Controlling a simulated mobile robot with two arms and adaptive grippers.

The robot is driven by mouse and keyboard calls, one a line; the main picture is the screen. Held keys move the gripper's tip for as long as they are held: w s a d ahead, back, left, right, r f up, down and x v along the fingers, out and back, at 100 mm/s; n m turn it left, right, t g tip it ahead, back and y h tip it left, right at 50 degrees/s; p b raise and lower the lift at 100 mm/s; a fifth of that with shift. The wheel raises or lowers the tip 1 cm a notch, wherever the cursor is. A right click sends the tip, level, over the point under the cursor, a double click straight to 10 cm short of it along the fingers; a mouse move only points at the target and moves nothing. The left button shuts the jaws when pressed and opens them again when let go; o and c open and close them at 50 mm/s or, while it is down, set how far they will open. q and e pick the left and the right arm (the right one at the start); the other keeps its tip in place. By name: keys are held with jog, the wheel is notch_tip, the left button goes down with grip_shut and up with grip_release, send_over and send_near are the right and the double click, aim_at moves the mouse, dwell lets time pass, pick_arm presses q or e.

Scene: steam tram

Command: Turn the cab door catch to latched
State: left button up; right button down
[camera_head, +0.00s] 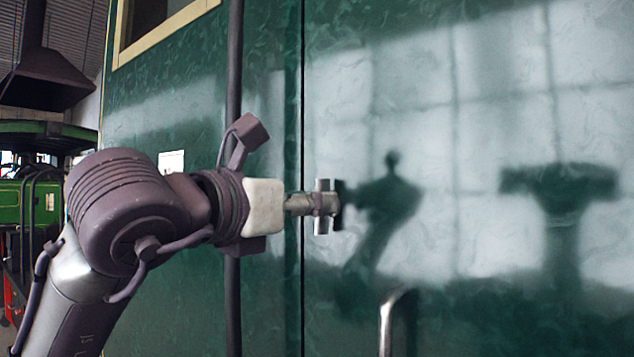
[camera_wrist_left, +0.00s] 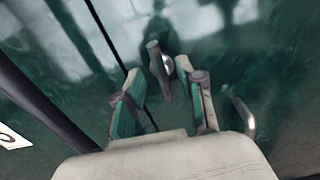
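The cab door catch (camera_head: 324,225) is a small metal piece on the green door (camera_head: 470,130), just right of the door's vertical seam. Its bar looks upright in the head view. In the wrist view the catch (camera_wrist_left: 158,66) shows between my left gripper's two fingers. My left gripper (camera_head: 305,204) comes in from the left in front of the catch. Its fingers (camera_wrist_left: 161,86) are apart, with a gap on each side of the catch. I cannot tell how far the fingertips reach past it. My right gripper is not in view.
A dark vertical handrail (camera_head: 233,300) runs behind my left wrist. A metal door handle (camera_head: 388,325) sticks out below and right of the catch; it also shows in the wrist view (camera_wrist_left: 243,115). Shadows fall on the door. Green machinery (camera_head: 40,200) stands at far left.

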pick_arm(q)
jog(key=shift+p+x, duration=0.3)
jog(key=shift+x, duration=0.9)
grip_shut()
